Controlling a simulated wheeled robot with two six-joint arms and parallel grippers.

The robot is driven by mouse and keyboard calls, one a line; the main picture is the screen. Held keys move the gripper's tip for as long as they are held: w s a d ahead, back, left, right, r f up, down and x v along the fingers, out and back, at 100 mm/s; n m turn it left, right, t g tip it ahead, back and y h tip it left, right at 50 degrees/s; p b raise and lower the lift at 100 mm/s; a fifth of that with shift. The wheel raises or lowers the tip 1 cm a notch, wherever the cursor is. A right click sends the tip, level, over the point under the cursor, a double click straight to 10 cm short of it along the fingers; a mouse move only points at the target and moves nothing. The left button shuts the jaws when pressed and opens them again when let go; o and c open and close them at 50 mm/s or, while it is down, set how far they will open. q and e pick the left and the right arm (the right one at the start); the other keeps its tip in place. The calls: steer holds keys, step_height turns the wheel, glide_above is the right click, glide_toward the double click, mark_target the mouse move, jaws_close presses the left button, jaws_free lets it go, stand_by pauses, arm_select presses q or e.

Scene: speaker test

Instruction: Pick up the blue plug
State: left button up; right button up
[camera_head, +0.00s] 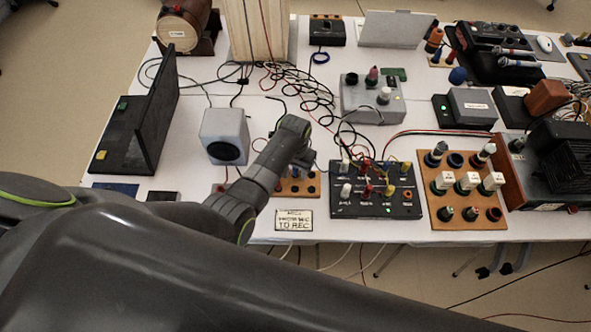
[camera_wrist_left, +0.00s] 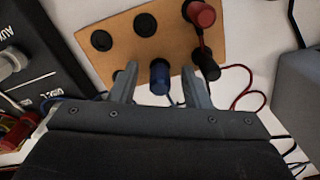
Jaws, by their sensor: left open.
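The blue plug (camera_wrist_left: 159,77) stands at the near edge of a small brown board (camera_wrist_left: 126,55) in the left wrist view. My left gripper (camera_wrist_left: 159,69) is open, with one finger on each side of the plug; gaps show on both sides. In the head view my left gripper (camera_head: 303,158) is above the back of the board (camera_head: 297,187), and the blue plug is hidden there. My right gripper does not show.
A red plug (camera_wrist_left: 201,14) and a black plug (camera_wrist_left: 207,66) are right of the blue one. A black control box (camera_head: 376,208) stands right of the board. A white speaker (camera_head: 225,134) stands left. Loose cables lie behind.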

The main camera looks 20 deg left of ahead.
mark_target(295, 169)
arm_select(q)
jaws_close()
stand_by(0.3)
steer(key=shift+r, duration=0.1)
steer(key=shift+w+r, duration=0.1)
steer(key=shift+r, duration=0.8)
step_height(295, 169, up, 8)
steer(key=shift+r, duration=0.1)
